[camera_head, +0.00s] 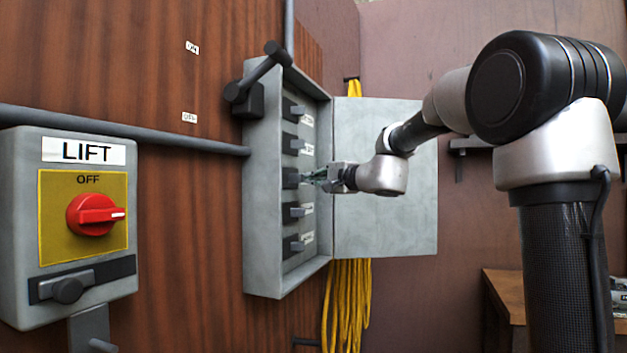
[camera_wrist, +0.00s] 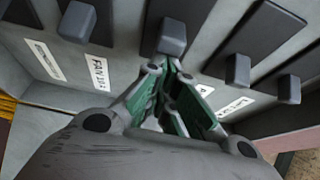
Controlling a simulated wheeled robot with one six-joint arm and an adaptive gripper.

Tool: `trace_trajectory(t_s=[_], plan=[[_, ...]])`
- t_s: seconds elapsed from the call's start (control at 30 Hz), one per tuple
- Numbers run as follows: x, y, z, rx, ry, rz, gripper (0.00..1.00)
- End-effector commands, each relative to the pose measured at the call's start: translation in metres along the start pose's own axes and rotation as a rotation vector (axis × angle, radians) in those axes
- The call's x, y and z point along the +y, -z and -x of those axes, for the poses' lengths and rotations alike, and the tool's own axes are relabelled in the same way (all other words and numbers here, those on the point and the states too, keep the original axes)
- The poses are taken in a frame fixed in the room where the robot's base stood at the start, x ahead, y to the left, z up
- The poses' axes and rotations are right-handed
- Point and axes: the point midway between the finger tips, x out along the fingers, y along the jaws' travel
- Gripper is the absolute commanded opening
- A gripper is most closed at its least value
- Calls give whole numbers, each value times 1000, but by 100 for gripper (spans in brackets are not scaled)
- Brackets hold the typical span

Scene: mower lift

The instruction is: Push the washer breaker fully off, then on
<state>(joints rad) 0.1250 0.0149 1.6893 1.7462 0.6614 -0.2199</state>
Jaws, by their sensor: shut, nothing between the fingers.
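The grey breaker box (camera_head: 262,200) is on the wood wall with its door (camera_head: 385,225) swung open to the right. It holds a column of several dark breakers with grey levers. My gripper (camera_head: 316,175) is at the middle breaker (camera_head: 290,178), its fingers shut and empty. In the wrist view, my gripper's green-lined fingertips (camera_wrist: 166,68) are just below a grey lever (camera_wrist: 172,37), at or very near it; I cannot tell if they touch. A label at left (camera_wrist: 98,73) appears to read FAN. No label reading washer is legible, and my fingers partly cover one label.
A black lever handle (camera_head: 262,72) is on the breaker box's upper left side. Yellow cable (camera_head: 348,300) hangs below the door. A wooden bench (camera_head: 505,285) is at lower right.

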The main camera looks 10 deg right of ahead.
Motion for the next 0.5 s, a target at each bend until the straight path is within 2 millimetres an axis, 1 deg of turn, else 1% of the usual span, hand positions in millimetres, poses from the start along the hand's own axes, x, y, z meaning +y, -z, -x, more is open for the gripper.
trace_trajectory(t_s=[0.03,0.17,0.2,0.5], plan=[[-1,-7,3,32,2,1,0],[-1,-15,9,130,0,-1,0],[0,-20,12,139,-2,0,0],[1,-14,11,137,-2,0,0]])
